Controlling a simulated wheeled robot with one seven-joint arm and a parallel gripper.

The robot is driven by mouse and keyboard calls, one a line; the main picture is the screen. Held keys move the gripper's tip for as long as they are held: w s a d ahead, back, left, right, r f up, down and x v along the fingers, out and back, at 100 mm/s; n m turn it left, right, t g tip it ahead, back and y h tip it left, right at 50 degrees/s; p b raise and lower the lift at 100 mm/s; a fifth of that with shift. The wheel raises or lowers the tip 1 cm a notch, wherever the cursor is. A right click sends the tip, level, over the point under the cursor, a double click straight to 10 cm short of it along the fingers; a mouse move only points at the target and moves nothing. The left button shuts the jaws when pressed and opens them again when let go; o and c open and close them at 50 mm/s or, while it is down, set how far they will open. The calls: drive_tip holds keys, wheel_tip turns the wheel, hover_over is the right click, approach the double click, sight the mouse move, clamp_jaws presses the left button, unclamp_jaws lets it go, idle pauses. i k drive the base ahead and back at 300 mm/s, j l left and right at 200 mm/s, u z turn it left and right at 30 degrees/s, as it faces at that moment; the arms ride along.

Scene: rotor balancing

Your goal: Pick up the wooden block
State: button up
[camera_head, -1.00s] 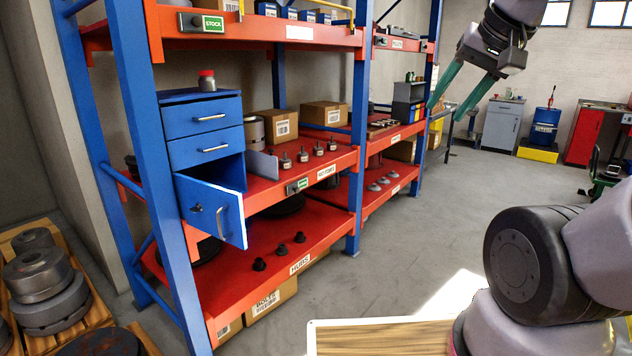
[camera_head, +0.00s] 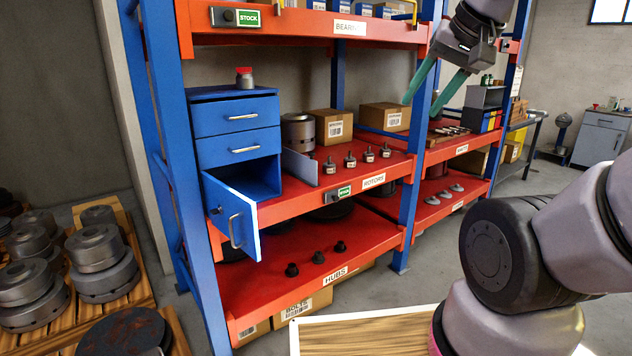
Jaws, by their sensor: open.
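I cannot make out a separate wooden block in the head view. My gripper (camera_head: 430,95) is at the upper right, with two green fingers spread apart and pointing down and to the left. It is open and nothing shows between the fingers. It appears in front of the shelving, near the blue upright. The wood-topped surface with a pale rim (camera_head: 368,340) at the bottom is partly cut off by the frame and partly behind my arm.
A blue-and-red shelf rack (camera_head: 290,205) fills the middle. Its blue cabinet (camera_head: 236,125) has an open door (camera_head: 232,215) sticking out. Cardboard boxes (camera_head: 333,126) and small rotors stand on the shelves. Metal parts on pallets (camera_head: 105,260) lie at the left.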

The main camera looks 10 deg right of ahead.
sight(429, 144)
drive_tip(key=i+l, duration=0.2)
drive_tip(key=l, duration=0.15)
drive_tip(key=i+l+u, duration=0.1)
drive_tip(key=i+l, duration=0.15)
drive_tip(key=i+l+u, duration=0.1)
drive_tip(key=l, duration=0.35)
drive_tip(key=i+l, duration=0.25)
drive_tip(key=l, duration=0.15)
drive_tip(key=i+l+u, duration=0.1)
drive_tip(key=l, duration=0.25)
drive_tip(key=i+l, duration=0.5)
drive_tip(key=l, duration=0.15)
drive_tip(key=i+l, duration=0.15)
drive_tip(key=l, duration=0.25)
drive_tip(key=i+l, duration=0.2)
drive_tip(key=l, duration=0.2)
drive_tip(key=i+l, duration=0.15)
drive_tip(key=l, duration=0.2)
drive_tip(key=i+l+u, duration=0.1)
drive_tip(key=l, duration=0.3)
drive_tip(key=i+j, duration=0.15)
drive_tip(key=i, duration=0.4)
